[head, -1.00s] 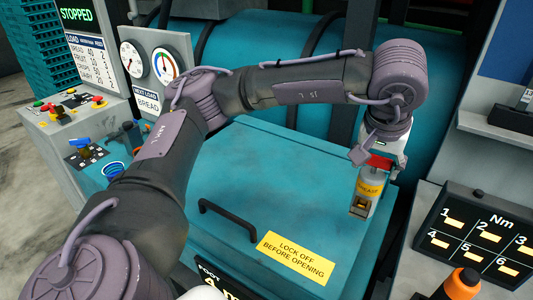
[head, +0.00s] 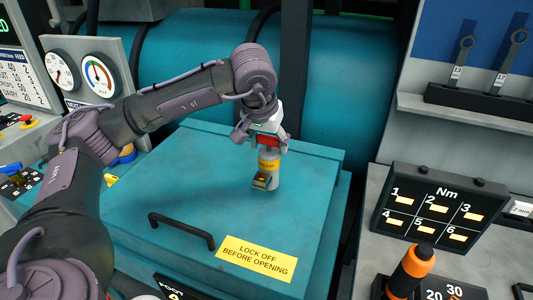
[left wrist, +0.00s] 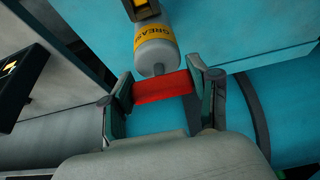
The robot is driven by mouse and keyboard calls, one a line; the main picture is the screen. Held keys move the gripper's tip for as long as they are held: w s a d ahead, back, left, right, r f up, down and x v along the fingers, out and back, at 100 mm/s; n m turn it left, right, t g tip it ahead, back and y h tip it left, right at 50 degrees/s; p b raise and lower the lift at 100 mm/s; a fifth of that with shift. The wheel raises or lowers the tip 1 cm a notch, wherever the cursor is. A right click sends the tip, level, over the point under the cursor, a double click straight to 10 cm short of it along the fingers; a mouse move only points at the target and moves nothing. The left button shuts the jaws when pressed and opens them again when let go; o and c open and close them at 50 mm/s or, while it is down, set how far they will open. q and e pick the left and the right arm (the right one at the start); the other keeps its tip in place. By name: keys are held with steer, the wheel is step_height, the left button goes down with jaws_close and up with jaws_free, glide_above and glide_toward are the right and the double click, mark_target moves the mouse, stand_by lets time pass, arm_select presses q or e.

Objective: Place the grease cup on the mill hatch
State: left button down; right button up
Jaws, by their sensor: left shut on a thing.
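The grease cup (head: 269,160) is a grey-white cylinder with a yellow label, a red crossbar on top and a small yellow-and-black part at its lower end. My left gripper (head: 268,142) is shut on the red crossbar. In the left wrist view the crossbar (left wrist: 162,87) lies between the two fingers, and the cup body (left wrist: 157,52) reads "GREAS". The mill hatch (head: 165,185) is a teal lid with a black handle and a yellow "LOCK OFF BEFORE OPENING" label. The cup is upright over the hatch's rear right part. I cannot tell whether its base touches.
The black hatch handle (head: 182,230) and yellow label (head: 257,258) lie nearer the front. A teal drum (head: 340,95) stands behind. At right are a torque panel (head: 436,213) and an orange-and-black tool (head: 411,268). The hatch's middle is clear.

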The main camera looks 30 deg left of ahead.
mark_target(267, 153)
arm_select(q)
step_height(267, 153, down, 4)
steer(key=shift+s+r+p, duration=0.1)
steer(key=shift+r+p, duration=0.1)
steer(key=shift+p, duration=0.4)
steer(key=shift+f, duration=0.35)
arm_select(e)
steer(key=shift+s+a+r, duration=0.15)
steer(key=shift+a+r, duration=0.3)
steer(key=shift+r, duration=0.15)
arm_select(q)
steer(key=shift+f, duration=0.15)
steer(key=shift+c, duration=1.3)
jaws_free()
arm_select(e)
steer(key=shift+s+d+f, duration=0.1)
steer(key=shift+d+f, duration=0.05)
steer(key=shift+d, duration=0.15)
